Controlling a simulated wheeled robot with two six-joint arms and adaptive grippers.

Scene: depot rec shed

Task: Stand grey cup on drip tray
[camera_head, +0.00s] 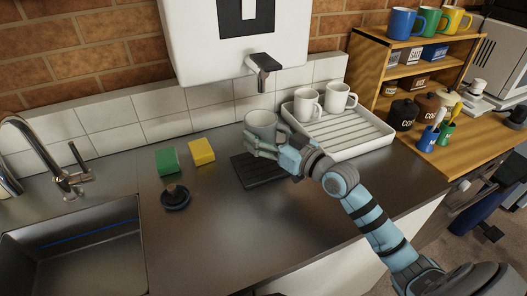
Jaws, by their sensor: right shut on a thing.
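The grey cup (262,122) is upright in my right gripper (262,144), which is shut around its lower part. The cup is over or just behind the black drip tray (250,175), below the tap of the white wall-mounted water heater. The gripper and forearm hide part of the drip tray. I cannot tell whether the cup's base touches anything. My left gripper is not in view.
A white draining rack (352,133) with two white mugs (306,104) stands right of the cup. The heater's tap (263,66) hangs above. A green sponge (167,161), a yellow sponge (201,152) and a black plug (175,196) lie left, near the sink (85,255).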

